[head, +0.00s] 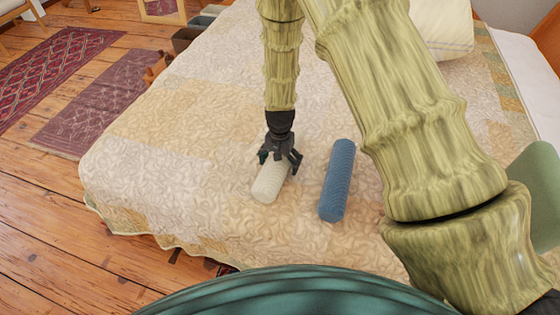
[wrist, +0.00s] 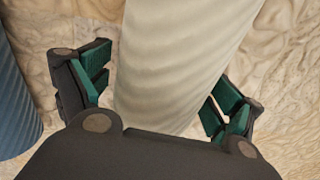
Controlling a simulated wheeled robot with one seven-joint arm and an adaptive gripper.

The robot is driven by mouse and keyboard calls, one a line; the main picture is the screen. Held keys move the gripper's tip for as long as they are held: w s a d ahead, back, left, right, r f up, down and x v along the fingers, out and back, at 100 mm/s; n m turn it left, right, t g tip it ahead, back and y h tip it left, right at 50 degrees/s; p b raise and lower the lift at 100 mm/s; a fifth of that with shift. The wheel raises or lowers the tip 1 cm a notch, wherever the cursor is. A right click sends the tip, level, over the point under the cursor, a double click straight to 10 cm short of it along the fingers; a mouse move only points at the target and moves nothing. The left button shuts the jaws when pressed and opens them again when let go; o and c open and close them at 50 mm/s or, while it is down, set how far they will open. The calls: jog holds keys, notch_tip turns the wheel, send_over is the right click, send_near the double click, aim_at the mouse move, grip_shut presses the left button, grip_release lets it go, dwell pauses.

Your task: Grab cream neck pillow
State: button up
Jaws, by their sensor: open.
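The cream neck pillow (head: 268,186) is a small cream roll lying on the quilted bed in the head view. My gripper (head: 279,165) is right above its far end, fingers pointing down on either side of it. In the wrist view the cream pillow (wrist: 178,65) fills the middle, between the two green-padded fingers of my gripper (wrist: 165,108). The fingers are open. A gap shows at the left finger; the right finger is very close to the roll, and I cannot tell whether it touches. The gripper hides part of the pillow's far end in the head view.
A blue ribbed roll (head: 338,180) lies just right of the cream one; it also shows at the left of the wrist view (wrist: 14,105). The quilted bed (head: 160,150) is clear to the left. A pale pillow (head: 442,28) lies at the back right.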

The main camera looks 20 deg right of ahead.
jog(key=c, duration=1.3)
jog(key=shift+r, duration=0.1)
